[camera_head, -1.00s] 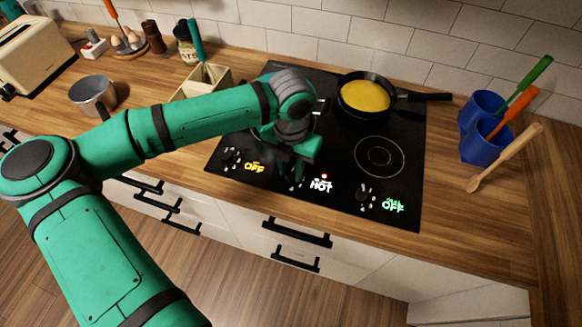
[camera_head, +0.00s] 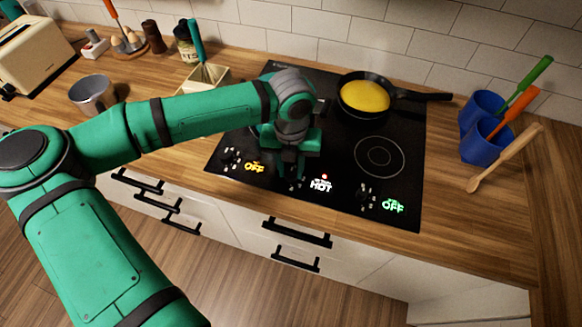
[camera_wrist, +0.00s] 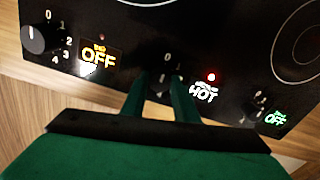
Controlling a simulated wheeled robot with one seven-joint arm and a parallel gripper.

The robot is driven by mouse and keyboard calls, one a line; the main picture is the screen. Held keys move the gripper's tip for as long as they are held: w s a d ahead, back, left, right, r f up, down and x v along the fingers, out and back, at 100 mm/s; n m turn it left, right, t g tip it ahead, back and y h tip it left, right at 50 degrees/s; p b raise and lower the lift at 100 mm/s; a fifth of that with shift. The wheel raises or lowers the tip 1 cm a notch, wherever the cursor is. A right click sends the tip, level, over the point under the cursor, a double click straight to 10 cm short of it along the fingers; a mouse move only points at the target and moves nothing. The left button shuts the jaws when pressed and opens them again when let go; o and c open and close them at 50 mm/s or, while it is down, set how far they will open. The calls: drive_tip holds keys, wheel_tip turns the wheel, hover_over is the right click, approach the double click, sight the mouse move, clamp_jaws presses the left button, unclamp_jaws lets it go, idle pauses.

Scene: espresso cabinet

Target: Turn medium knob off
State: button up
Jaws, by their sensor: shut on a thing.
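The black cooktop (camera_head: 395,132) has a row of knobs along its front edge, with lit labels. The middle label reads HOT (camera_head: 320,185) in white with a red light above it. My gripper (camera_head: 290,172) points down at the middle knob, left of that label. In the wrist view, my gripper's fingers (camera_wrist: 158,98) are shut on the middle knob (camera_wrist: 161,84), which is mostly hidden between them. The left knob (camera_wrist: 38,38) stands beside an orange OFF label (camera_wrist: 99,58). The right knob (camera_wrist: 256,107) stands beside a green OFF label (camera_wrist: 274,118).
A pan with yellow contents (camera_head: 362,97) sits on the back right burner, its handle pointing right. A metal pot (camera_head: 93,94) and toaster (camera_head: 30,55) are at left. Drawer handles line the front.

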sight(291, 172)
drive_tip(key=o, duration=1.1)
drive_tip(key=shift+r, duration=0.1)
wheel_tip(291, 172, up, 11)
drive_tip(key=shift+f, duration=0.15)
